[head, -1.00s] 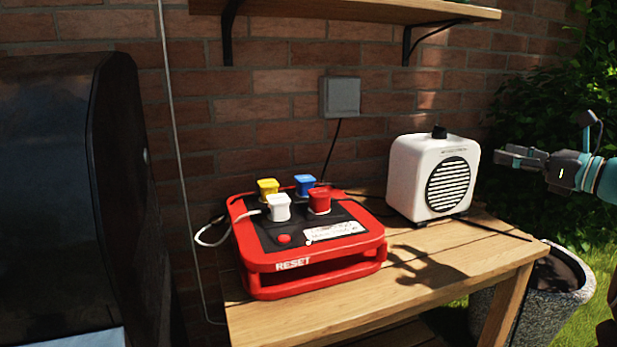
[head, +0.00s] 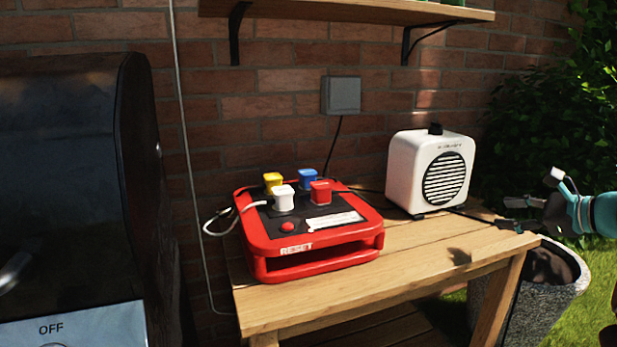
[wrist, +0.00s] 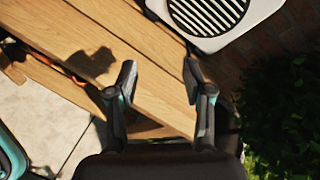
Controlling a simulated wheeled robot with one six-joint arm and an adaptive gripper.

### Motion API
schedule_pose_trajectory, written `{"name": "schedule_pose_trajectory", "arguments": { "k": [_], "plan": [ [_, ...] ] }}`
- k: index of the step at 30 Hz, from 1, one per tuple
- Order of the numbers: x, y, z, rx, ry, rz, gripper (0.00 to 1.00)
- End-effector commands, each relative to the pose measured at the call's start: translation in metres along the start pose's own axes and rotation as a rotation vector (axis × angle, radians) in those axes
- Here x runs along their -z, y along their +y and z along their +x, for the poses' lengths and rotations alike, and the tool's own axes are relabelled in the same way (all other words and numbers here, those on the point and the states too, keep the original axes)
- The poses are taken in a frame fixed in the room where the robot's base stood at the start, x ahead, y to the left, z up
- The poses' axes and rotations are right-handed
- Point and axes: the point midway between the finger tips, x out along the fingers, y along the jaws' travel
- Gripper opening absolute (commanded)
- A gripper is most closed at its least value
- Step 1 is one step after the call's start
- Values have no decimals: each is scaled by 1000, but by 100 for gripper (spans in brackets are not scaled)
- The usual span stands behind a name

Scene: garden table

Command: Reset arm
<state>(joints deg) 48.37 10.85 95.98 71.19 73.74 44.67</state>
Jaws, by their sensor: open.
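My gripper (head: 525,212) is at the right in the head view, beside the white speaker and near the right end of the wooden table (head: 330,300). In the wrist view my gripper (wrist: 160,85) is open, with nothing between its two fingers. The table top (wrist: 60,45) lies beyond the fingers there. A red box (head: 310,255) marked RESET stands on the table, with a red button (head: 288,227) and yellow, blue, white and red plugs on its top.
The white speaker (head: 407,180) stands at the table's back right. A dark grill (head: 60,180) marked OFF is at the left. A shelf (head: 350,10) hangs above on the brick wall. A stone planter (head: 548,295) stands right of the table. The table's front right is clear.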

Motion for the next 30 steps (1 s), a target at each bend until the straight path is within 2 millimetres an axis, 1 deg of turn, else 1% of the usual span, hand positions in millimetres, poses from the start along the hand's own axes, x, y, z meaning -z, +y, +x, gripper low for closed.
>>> {"name": "schedule_pose_trajectory", "arguments": {
  "k": [1,2,3,5,6,8,9,11,12,15,18,24,27,30],
  "plan": [
    [7,19,3,-40,51,-65,51],
    [11,32,5,-74,87,-117,51],
    [16,52,8,-124,133,-194,51],
    [20,84,11,-212,198,-326,51],
    [21,107,12,-278,235,-422,51],
    [22,141,11,-380,282,-573,51],
    [21,163,10,-449,305,-677,51],
    [18,193,6,-546,331,-826,51],
    [17,212,3,-608,341,-922,51],
    [12,253,-6,-747,355,-1153,51],
    [6,289,-16,-863,355,-1366,51],
    [-10,346,-35,-1003,338,-1718,51],
    [-21,370,-41,-1018,319,-1842,51],
    [-37,386,-43,-984,287,-1937,51]
  ]
}}
